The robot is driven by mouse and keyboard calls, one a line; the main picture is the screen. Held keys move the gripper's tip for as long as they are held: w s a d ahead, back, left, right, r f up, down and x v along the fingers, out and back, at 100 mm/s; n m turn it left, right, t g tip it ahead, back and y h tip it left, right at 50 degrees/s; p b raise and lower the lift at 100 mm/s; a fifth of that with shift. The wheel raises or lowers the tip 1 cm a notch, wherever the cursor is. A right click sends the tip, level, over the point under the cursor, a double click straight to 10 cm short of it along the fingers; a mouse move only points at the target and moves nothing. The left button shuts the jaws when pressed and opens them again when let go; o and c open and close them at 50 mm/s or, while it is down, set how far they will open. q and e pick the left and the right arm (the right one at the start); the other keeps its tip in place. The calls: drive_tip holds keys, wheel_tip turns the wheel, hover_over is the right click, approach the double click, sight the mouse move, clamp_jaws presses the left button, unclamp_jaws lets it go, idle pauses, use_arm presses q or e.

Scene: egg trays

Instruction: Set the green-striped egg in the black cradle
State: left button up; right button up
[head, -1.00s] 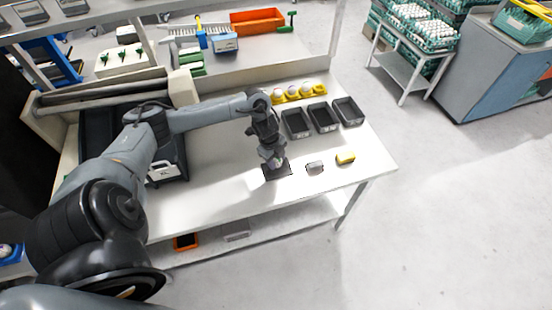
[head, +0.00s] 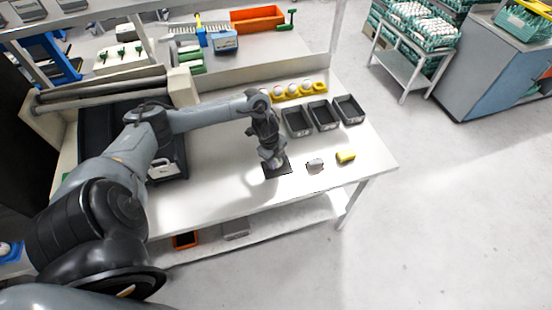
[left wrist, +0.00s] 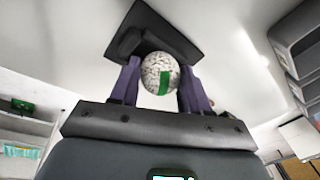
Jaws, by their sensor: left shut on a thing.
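The green-striped egg (left wrist: 160,74) is white with speckles and a green band. It sits between the two purple fingers of my left gripper (left wrist: 157,88) in the left wrist view, and the gripper is shut on it. The black cradle (left wrist: 150,30) is a dark square pad just beyond the egg. In the head view the cradle (head: 284,171) lies on the table below my left gripper (head: 271,162). The egg is largely hidden by the gripper there. I cannot tell whether the egg touches the cradle. My right gripper is not in view.
A yellow holder (head: 318,88) with several eggs stands at the back of the table. Dark grey bins (head: 323,115) stand in front of it. The table's front is clear.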

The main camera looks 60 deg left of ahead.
use_arm(q)
drive_tip(key=o, duration=0.5)
drive_tip(key=shift+c, duration=0.2)
drive_tip(key=shift+o, duration=1.2)
drive_tip(key=shift+w, duration=0.15)
drive_tip(key=shift+r, duration=0.1)
